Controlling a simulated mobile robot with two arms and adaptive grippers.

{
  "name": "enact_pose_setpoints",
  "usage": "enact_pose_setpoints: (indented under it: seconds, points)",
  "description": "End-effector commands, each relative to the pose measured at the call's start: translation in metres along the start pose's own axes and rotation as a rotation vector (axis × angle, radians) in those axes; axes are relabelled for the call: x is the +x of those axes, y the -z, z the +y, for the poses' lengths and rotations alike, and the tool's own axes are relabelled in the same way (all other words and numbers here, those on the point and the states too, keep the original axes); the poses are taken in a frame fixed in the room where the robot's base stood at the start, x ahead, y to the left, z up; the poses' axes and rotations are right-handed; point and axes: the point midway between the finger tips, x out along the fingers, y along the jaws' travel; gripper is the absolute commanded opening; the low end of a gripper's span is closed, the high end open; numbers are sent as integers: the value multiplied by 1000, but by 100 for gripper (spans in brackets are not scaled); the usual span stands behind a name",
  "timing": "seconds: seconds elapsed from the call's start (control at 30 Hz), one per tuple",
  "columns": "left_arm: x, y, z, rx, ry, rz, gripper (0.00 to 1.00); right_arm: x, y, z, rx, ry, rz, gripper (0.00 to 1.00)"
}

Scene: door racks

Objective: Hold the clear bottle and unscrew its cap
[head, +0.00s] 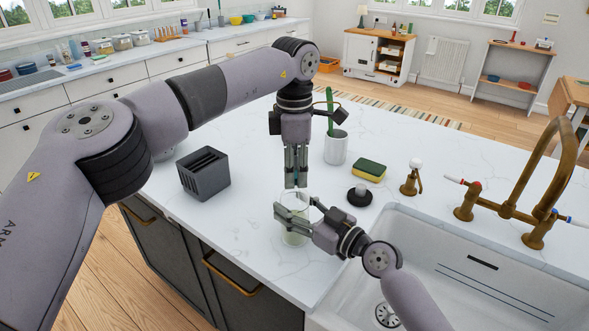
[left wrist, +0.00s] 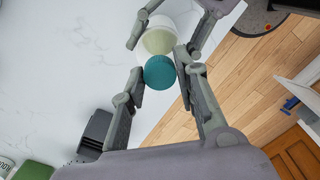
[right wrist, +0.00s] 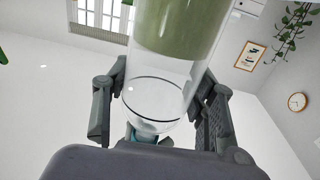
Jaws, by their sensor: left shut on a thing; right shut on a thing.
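The clear bottle (head: 295,238) with pale green contents stands upright near the counter's front edge. It fills the middle of the right wrist view (right wrist: 172,60) and shows in the left wrist view (left wrist: 158,40). My right gripper (head: 298,213) is shut around its body from the side, with a finger on each side. My left gripper (head: 295,184) points down from above the bottle. It is shut on the round teal cap (left wrist: 160,72), between its fingertips. I cannot tell whether the cap still touches the bottle's neck, which my fingers largely hide in the head view.
A dark slotted rack (head: 203,174) stands to the left. A pale cup with a green brush (head: 336,148), a yellow-green sponge (head: 369,170) and a black round item (head: 359,196) sit behind and right. The sink (head: 440,240) and brass tap (head: 535,205) are at right.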

Motion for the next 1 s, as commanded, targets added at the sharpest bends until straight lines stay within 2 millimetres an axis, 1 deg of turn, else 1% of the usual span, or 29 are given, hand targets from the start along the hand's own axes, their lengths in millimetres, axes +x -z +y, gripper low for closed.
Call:
enact_pose_setpoints:
  seconds: [0.1, 1.0]
  points:
    - [0, 0, 0, -254, -2, -3, 0, 0, 1, -1, -2, 3, 1, 0]
    - [-2, 1, 2, -2243, -6, -9, 0, 0, 1, -2, -3, 5, 1, 0]
